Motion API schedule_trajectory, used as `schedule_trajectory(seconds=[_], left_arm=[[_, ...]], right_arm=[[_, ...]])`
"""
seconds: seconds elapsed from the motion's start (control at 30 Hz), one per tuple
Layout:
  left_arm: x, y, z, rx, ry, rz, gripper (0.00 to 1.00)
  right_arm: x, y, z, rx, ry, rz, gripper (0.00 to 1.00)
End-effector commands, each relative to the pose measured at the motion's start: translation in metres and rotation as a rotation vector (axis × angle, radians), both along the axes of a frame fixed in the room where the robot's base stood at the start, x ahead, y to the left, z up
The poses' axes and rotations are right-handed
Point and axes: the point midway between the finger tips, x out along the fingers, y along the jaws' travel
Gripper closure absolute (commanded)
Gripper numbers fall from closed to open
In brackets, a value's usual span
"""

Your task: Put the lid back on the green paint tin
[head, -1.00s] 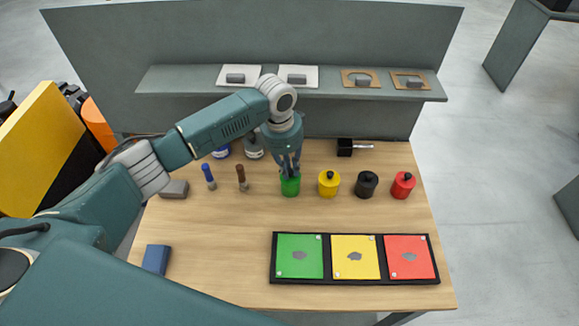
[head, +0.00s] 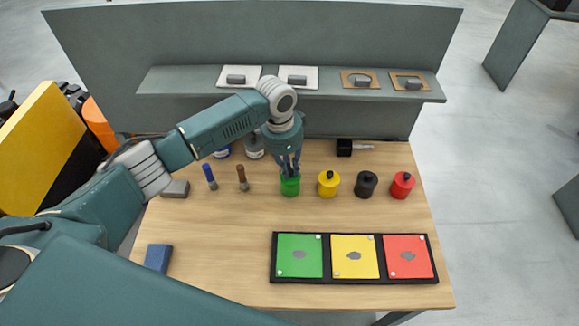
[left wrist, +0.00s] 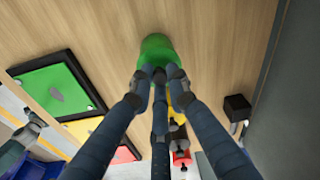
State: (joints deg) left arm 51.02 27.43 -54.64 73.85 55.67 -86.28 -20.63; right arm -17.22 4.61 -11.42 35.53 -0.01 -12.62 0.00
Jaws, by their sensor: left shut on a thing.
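The green paint tin (head: 290,187) stands on the wooden table at the left end of a row of tins. It also shows in the left wrist view (left wrist: 157,48), straight ahead of the fingers. My left gripper (head: 290,172) points down onto the top of the tin, its fingers drawn together over the middle. In the left wrist view its fingertips (left wrist: 160,76) close at the green top. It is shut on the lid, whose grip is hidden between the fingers. I cannot tell whether the lid is fully seated.
Yellow (head: 328,184), black (head: 366,184) and red (head: 403,185) tins stand close to the right. A blue marker (head: 209,176) and a brown one (head: 242,178) stand to the left. A black tray (head: 327,259) with coloured panels lies in front. The front left table is mostly clear.

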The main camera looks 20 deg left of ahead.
Motion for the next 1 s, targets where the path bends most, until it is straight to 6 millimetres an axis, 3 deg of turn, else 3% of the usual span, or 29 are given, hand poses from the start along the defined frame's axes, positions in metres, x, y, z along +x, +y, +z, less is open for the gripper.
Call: schedule_trajectory(seconds=[1.0], left_arm=[[-0.0004,-0.0005,-0.0038,-0.001,0.001,0.000,1.00]], right_arm=[[0.0001,0.0022,0.0057,0.002,-0.001,0.001,1.00]])
